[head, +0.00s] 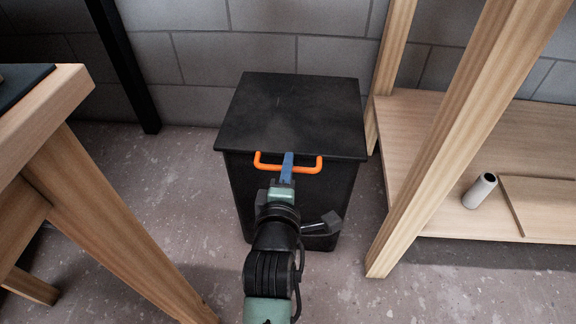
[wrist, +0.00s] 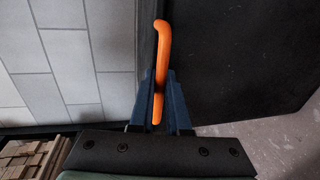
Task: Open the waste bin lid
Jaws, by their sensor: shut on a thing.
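The black waste bin (head: 255,190) stands on the floor against the grey block wall. Its flat black lid (head: 295,110) lies down over the bin's top. An orange handle (head: 306,168) sits at the lid's front edge. My gripper (head: 287,160) is shut on the middle of the handle. In the wrist view the blue fingers of my gripper (wrist: 160,95) are on either side of the orange handle (wrist: 164,45). Part of the handle is hidden between the fingers. My arm hides part of the bin's front.
A wooden bench (head: 50,95) stands at the left. A wooden shelf unit (head: 405,160) stands close at the bin's right, with a pale cylinder (head: 480,191) and a thin board (head: 540,204) on its low shelf. A dark post (head: 126,65) stands behind left.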

